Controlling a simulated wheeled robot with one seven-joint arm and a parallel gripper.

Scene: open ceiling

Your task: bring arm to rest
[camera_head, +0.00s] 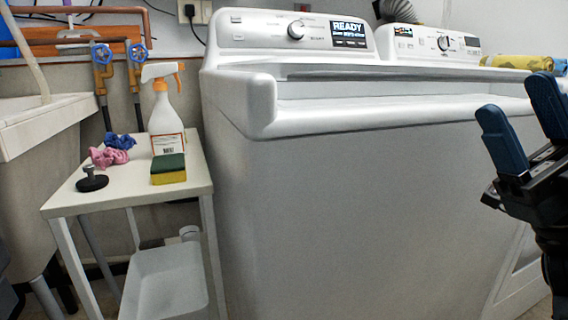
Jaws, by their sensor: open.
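My gripper (524,122) is at the right edge of the head view, in front of the white washing machine (340,200). Its two blue fingers stand apart and point up, with nothing between them. The black wrist and part of my arm run down out of the picture at the lower right. The gripper appears clear of the machine, though the exact gap cannot be told.
A small white table (130,188) at left holds a spray bottle (164,110), a sponge (168,169), a black knobbed disc (92,180) and pink and blue cloths. A sink (35,125) stands left. A dryer-like machine (430,42) and yellow cloth (520,62) are at right.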

